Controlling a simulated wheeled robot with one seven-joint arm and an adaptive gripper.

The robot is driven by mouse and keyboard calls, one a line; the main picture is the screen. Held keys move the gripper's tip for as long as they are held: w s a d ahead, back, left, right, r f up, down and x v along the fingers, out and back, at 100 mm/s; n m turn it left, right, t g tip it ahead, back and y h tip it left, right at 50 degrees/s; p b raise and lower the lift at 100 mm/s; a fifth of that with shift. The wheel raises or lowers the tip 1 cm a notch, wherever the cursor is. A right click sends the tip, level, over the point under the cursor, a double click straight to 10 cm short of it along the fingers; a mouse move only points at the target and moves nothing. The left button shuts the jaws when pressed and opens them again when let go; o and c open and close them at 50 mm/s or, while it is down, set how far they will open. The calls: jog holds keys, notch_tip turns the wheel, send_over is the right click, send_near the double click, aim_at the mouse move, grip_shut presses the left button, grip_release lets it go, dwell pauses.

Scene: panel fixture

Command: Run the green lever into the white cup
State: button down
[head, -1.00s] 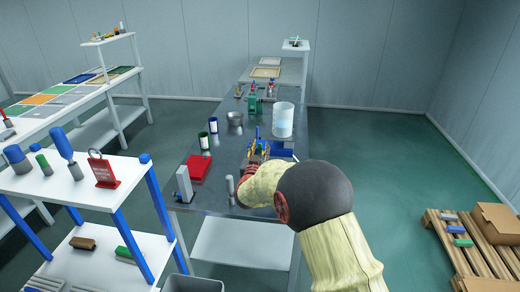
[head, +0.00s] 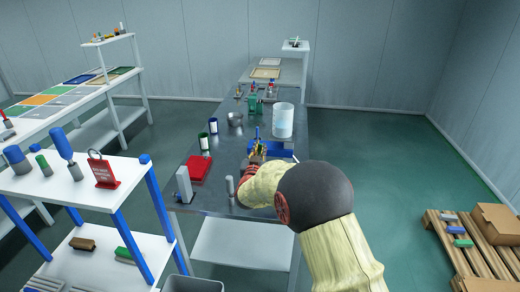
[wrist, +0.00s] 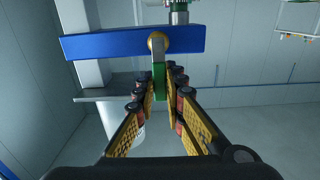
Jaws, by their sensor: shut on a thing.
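The green lever (wrist: 159,84) has a pale metal arm that hangs from a brass pivot (wrist: 158,42) on a blue bar (wrist: 105,44). My gripper (wrist: 162,92) is shut on its green end, with one yellow-padded finger on each side. A whitish, translucent cup-like vessel (head: 283,119) stands upright on the table beyond my gripper. In the wrist view a white rounded thing (wrist: 137,130) shows partly behind the left finger; I cannot tell whether it is the cup.
A green device (head: 253,105) stands farther back.

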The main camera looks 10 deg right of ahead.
jog(key=shift+s+d+f+m+b, duration=0.1)
jog(key=shift+d+f+m+b, duration=0.2)
jog(key=shift+m+b, duration=0.5)
jog(key=shift+d+r+m+b, duration=0.2)
jog(key=shift+d+m+b, duration=0.1)
jog(key=shift+m+b, duration=0.35)
jog(key=c, duration=1.8)
grip_release()
jog(key=shift+c, duration=0.2)
jog(key=shift+s, duration=0.1)
jog(key=v, duration=1.2)
